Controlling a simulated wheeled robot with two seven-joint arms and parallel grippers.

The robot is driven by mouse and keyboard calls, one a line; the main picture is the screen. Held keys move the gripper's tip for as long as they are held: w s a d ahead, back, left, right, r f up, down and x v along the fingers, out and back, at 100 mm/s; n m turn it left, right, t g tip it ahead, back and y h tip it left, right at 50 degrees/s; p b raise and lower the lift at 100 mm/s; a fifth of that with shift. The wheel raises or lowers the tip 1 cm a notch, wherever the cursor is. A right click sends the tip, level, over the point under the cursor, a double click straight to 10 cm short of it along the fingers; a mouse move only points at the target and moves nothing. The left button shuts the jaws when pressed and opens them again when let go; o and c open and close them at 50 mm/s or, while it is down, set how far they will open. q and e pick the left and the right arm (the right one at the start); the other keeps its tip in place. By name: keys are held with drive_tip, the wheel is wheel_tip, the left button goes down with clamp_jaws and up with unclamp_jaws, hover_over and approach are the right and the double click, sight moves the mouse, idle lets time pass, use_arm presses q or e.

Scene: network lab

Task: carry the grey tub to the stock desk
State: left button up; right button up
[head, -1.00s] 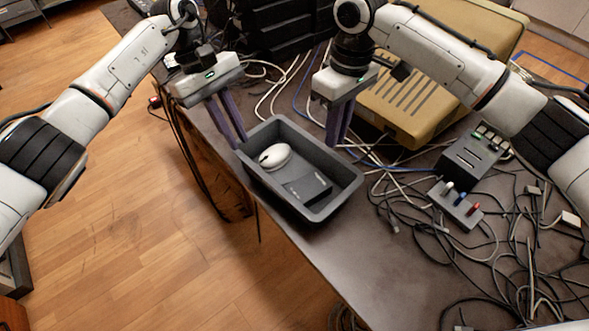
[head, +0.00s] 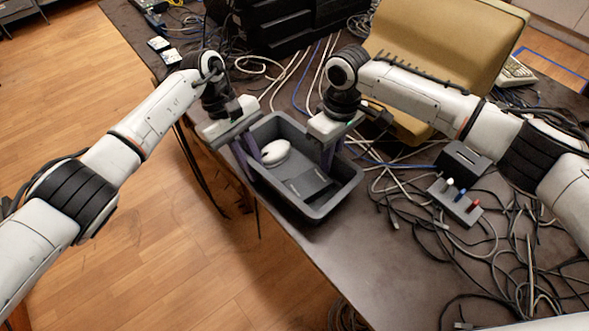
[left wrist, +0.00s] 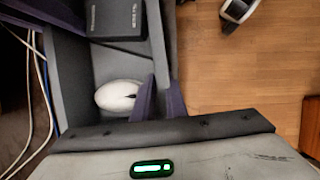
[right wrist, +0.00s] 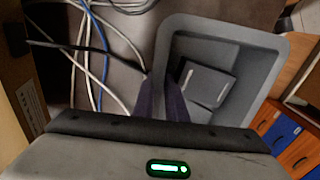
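The grey tub (head: 335,203) sits on the dark table near its front left edge. A white mouse and a dark box lie in it. My left gripper (head: 254,164) is lowered over the tub's left rim, one finger inside and one outside; the left wrist view shows the tub wall (left wrist: 157,40) between its fingers. My right gripper (head: 329,158) straddles the opposite rim in the same way; the right wrist view shows that tub wall (right wrist: 162,50) between its fingers. Both look open around the wall, but any contact is hard to see.
A beige case (head: 425,55) stands behind my right arm. A small dark box (head: 462,160), a block with coloured plugs (head: 455,202) and tangled cables (head: 500,245) cover the right side. Black equipment (head: 275,25) stands behind the tub. Open wooden floor (head: 150,250) lies left.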

use_arm(q)
clamp_jaws()
use_arm(e)
clamp_jaws()
use_arm(q)
drive_tip(key=shift+r, duration=0.15)
use_arm(e)
drive_tip(key=shift+r, duration=0.1)
